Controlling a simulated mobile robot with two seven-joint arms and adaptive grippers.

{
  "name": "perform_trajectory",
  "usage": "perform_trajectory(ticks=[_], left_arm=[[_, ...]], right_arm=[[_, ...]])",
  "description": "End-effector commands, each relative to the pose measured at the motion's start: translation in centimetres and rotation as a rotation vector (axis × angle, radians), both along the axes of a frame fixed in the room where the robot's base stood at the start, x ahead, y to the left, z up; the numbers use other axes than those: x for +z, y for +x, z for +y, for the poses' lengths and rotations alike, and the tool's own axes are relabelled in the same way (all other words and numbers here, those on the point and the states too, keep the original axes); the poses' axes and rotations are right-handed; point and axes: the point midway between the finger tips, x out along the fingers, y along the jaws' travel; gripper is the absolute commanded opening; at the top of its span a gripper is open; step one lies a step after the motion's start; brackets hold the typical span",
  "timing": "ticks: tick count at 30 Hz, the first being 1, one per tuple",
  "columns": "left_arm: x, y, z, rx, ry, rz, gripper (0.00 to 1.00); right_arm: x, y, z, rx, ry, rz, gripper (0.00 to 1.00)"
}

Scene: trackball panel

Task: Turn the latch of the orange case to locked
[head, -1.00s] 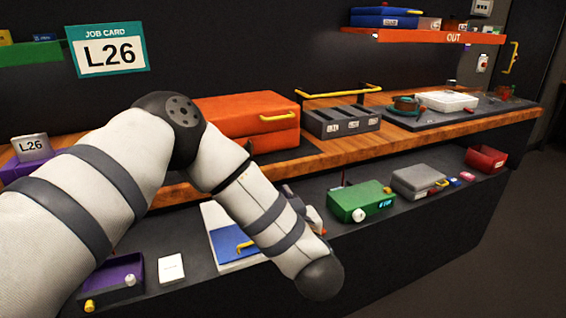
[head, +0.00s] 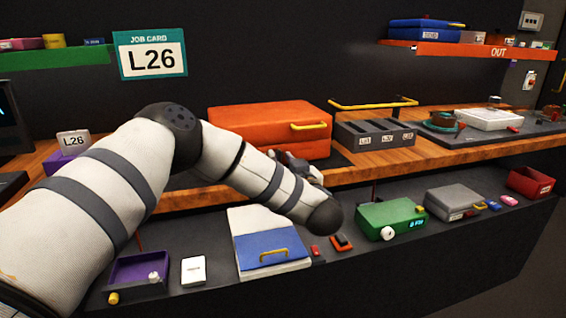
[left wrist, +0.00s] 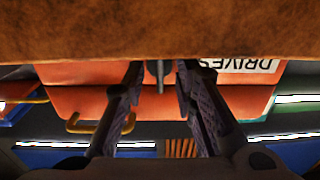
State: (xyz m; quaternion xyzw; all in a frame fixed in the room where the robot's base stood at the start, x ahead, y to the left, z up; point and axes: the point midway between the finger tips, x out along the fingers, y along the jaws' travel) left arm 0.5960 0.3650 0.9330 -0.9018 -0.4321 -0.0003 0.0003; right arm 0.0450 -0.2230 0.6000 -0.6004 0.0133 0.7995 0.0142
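The orange case (head: 265,128) sits shut on the wooden bench, with a yellow handle (head: 310,126) on its front. In the left wrist view the case front (left wrist: 72,100) appears upside down, with a "DRIVES" label (left wrist: 238,65). A dark latch-like piece (left wrist: 159,75) hangs between my fingertips there; its exact turn is hard to tell. My left gripper (left wrist: 158,88) has its two fingers apart, one on each side of that piece, with no clear contact. In the head view my left gripper (head: 293,163) is partly hidden behind my forearm, just before the case. My right gripper is not in view.
The wooden bench edge (head: 365,168) runs below the case. A grey slotted rack (head: 375,134) stands right of it. The lower shelf holds a blue-and-white box (head: 272,248), a green box (head: 385,218) and a purple tray (head: 125,268).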

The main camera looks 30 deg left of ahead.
Motion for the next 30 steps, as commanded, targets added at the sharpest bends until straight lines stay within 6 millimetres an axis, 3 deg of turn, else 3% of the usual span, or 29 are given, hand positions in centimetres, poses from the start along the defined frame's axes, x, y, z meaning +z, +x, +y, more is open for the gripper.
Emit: perform_trajectory(ticks=[3, 6, 7, 20, 30], left_arm=[[0.0, 0.0, 0.0, 0.0, -0.001, -0.001, 0.26], [0.0, 0.0, 0.0, 0.0, -0.001, -0.001, 0.03], [0.0, 0.0, -0.1, 0.0, -0.001, -0.001, 0.0], [0.1, -0.1, -0.1, 0.0, -0.024, -0.03, 0.0], [0.3, -0.1, -0.1, -0.001, -0.173, -0.217, 0.0]], right_arm=[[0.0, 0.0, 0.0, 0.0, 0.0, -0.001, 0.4], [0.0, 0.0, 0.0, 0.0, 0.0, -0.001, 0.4], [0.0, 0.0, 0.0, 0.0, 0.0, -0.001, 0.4], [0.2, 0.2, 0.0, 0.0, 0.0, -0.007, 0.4], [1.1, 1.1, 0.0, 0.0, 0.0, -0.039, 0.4]])
